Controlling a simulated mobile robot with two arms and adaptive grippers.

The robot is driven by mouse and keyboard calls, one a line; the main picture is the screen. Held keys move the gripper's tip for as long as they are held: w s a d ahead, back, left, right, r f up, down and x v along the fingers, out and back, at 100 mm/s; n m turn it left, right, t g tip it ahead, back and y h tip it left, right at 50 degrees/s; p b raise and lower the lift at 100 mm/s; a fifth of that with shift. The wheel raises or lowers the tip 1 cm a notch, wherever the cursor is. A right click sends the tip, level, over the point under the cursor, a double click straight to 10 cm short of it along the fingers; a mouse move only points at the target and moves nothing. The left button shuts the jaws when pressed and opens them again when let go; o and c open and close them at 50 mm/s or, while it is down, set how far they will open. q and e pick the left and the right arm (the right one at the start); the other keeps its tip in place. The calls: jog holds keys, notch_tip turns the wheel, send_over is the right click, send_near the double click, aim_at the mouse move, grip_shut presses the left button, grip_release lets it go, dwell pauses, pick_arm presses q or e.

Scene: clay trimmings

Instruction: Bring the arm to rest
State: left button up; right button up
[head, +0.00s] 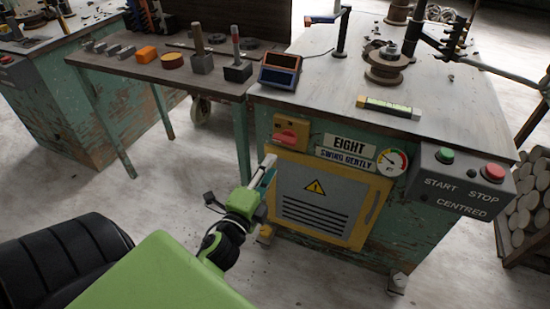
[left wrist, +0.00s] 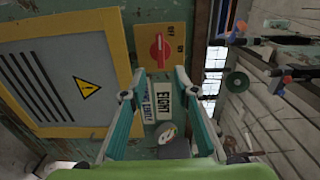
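My left gripper (head: 267,172) is in front of the green workbench (head: 420,235), beside the red switch and the yellow-framed panel. In the left wrist view the left gripper (left wrist: 153,86) has its two fingers apart, with nothing between them. A dark jointed arm (head: 485,65) reaches across the right of the bench top from an upright post. It stays well away from my gripper, and I cannot tell whether it is moving. My right gripper is not in view.
The bench front has a red rotary switch (head: 286,137), an EIGHT sign (head: 350,143), a dial gauge (head: 392,162) and a START/STOP box (head: 463,183). A spool (head: 388,68) and a yellow-green level (head: 388,107) are on top. A side table (head: 160,68) holds blocks and tools.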

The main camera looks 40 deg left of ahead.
pick_arm(q)
jog(key=shift+s+d, duration=0.1)
jog(key=shift+s, duration=0.5)
